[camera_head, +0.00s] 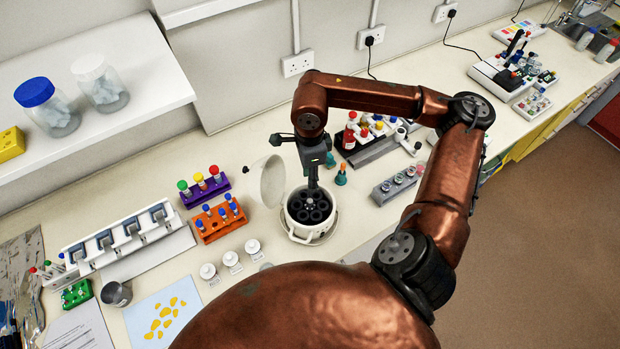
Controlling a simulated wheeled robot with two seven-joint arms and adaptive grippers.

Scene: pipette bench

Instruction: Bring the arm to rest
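My copper-coloured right arm comes in from the lower right and arches over the bench. Its dark gripper (313,182) points down over the open white centrifuge (303,234). The fingertips are just above or at the black rotor (310,207); I cannot tell whether they touch it. The fingers look narrow and close together, but they are too small to tell whether they are shut or hold something. The centrifuge lid (273,181) stands raised on the left. My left gripper is not in view.
Purple (205,188) and orange (220,221) tube racks stand left of the centrifuge, with several white-capped bottles (231,259) in front. A red-bottle rack (362,140) and a grey rack (397,186) stand to the right, near my arm. A shelf (100,40) overhangs the upper left.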

